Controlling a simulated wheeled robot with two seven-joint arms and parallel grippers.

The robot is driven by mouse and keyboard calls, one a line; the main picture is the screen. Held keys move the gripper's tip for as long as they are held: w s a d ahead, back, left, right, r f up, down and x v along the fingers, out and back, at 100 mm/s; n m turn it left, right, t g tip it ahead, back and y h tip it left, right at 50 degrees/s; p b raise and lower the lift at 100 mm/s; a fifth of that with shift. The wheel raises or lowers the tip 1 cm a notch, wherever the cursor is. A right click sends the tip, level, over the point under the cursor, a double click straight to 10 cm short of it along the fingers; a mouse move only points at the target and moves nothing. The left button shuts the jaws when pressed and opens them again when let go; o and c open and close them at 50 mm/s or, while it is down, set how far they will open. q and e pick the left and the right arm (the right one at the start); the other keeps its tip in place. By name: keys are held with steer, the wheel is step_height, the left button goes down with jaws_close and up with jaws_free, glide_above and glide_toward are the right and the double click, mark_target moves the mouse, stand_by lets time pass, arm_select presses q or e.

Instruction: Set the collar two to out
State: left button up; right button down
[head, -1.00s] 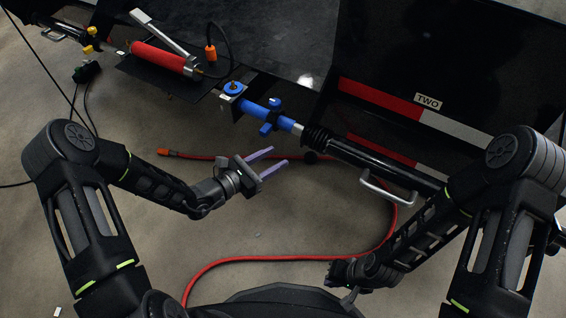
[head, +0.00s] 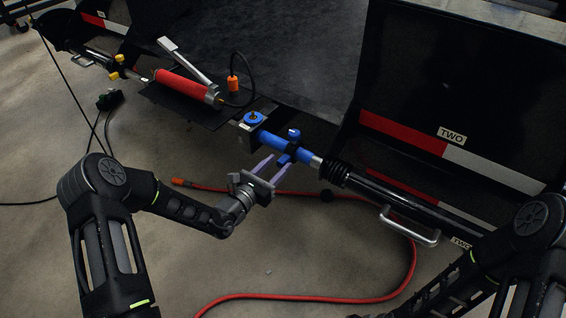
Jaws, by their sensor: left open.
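The blue collar (head: 287,148) with its stubby knobs sits on the blue and black rod beside the frame panel marked TWO (head: 451,134). A blue round knob (head: 254,117) with a gold centre sits at the rod's left end. My left gripper (head: 279,162) is open and empty, its purple fingers pointing up toward the collar from just below it. Whether a fingertip touches the collar is unclear. My right arm shows at the lower right, but its gripper is out of the picture.
A red cylinder (head: 181,85) with a grey lever lies on a black plate at the upper left. A grey bar handle (head: 409,226) sticks out below the rod. A red hose (head: 413,262) curves over the floor. A second rod has a yellow collar (head: 117,62).

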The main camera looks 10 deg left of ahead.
mark_target(280, 163)
arm_select(q)
steer(key=shift+b+x, duration=0.4)
steer(key=shift+x, duration=1.35)
steer(key=shift+c, duration=0.3)
jaws_close()
